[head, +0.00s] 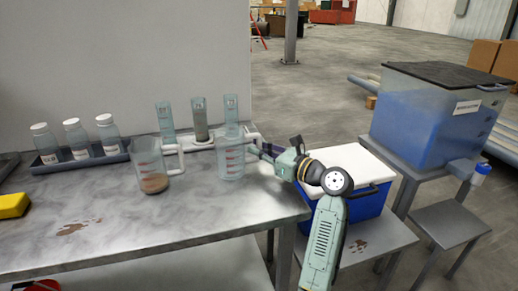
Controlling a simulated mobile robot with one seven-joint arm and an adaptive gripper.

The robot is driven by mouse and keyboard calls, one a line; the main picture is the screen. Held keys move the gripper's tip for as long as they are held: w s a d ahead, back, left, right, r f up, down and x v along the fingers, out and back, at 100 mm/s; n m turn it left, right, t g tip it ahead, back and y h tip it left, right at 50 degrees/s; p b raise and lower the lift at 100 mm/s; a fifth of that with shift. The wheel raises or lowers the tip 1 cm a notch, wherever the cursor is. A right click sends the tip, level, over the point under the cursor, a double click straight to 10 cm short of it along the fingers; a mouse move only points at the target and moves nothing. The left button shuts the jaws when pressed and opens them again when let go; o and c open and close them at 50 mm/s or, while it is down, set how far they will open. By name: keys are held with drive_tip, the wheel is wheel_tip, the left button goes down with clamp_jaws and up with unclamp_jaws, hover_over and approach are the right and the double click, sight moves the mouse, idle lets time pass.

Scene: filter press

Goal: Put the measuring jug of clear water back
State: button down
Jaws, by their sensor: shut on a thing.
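The measuring jug of clear water (229,167) is a clear jug with red markings, near the right end of the metal table (200,212). Its base is at or very close to the tabletop; I cannot tell if it touches. My gripper (252,150) comes in from the right and is shut on the jug's right side, at its handle. The fingers are small and partly hidden there. A second jug (151,165) with brown sediment stands upright to the left, apart from the first.
Behind the jugs, a white rack (250,136) holds tall clear cylinders. A dark tray (83,161) holds three white-capped bottles at left. A yellow block (13,205) lies at the left edge. A blue cooler (352,208) and a blue-filled tank (420,125) stand right.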

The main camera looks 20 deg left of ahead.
drive_tip(key=c, duration=1.6)
unclamp_jaws()
drive_tip(key=shift+c, duration=0.2)
drive_tip(key=shift+d, duration=0.1)
drive_tip(key=b+v, duration=0.1)
drive_tip(key=v, duration=1.1)
drive_tip(key=shift+s+b, duration=0.1)
drive_tip(key=shift+b, duration=0.25)
